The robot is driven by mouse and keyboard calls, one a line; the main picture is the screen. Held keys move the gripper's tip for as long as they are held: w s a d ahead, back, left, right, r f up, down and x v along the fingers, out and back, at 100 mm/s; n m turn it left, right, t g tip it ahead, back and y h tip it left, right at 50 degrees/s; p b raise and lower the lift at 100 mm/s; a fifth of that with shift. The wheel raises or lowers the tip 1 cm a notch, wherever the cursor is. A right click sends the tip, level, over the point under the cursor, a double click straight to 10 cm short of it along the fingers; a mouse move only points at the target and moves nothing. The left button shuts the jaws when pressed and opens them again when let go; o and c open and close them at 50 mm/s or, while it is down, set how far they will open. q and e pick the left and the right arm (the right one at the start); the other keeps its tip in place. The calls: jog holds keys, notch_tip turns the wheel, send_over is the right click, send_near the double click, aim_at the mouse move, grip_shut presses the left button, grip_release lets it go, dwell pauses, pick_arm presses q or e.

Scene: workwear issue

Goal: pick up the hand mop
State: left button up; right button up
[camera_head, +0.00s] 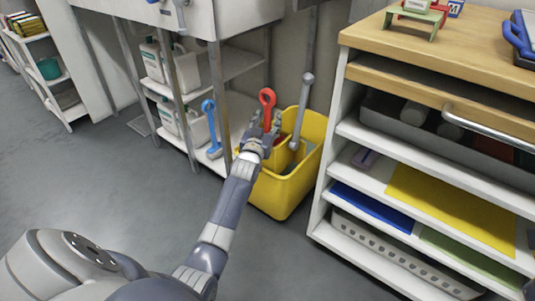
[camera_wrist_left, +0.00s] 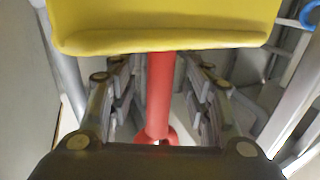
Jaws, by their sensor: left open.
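A red-handled tool (camera_head: 267,97), which I take for the hand mop, stands upright in the yellow bucket (camera_head: 281,196), its ring-shaped handle end above the rim. Its lower end is hidden by the bucket and my arm. My left gripper (camera_head: 266,121) is at the handle, just below the ring. In the left wrist view the red shaft (camera_wrist_left: 158,95) runs between the two open fingers, with space on both sides; the yellow bucket (camera_wrist_left: 165,25) fills the top. My right gripper is not in view.
A grey pole (camera_head: 301,120) also stands in the bucket, right of the red handle. A blue brush (camera_head: 211,125) stands left, near white jugs on a rack (camera_head: 234,64). A wooden-topped shelf unit (camera_head: 425,56) is close on the right. The floor at left is clear.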

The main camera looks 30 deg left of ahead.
pick_arm(q)
grip_shut()
jog(key=shift+r, duration=0.15)
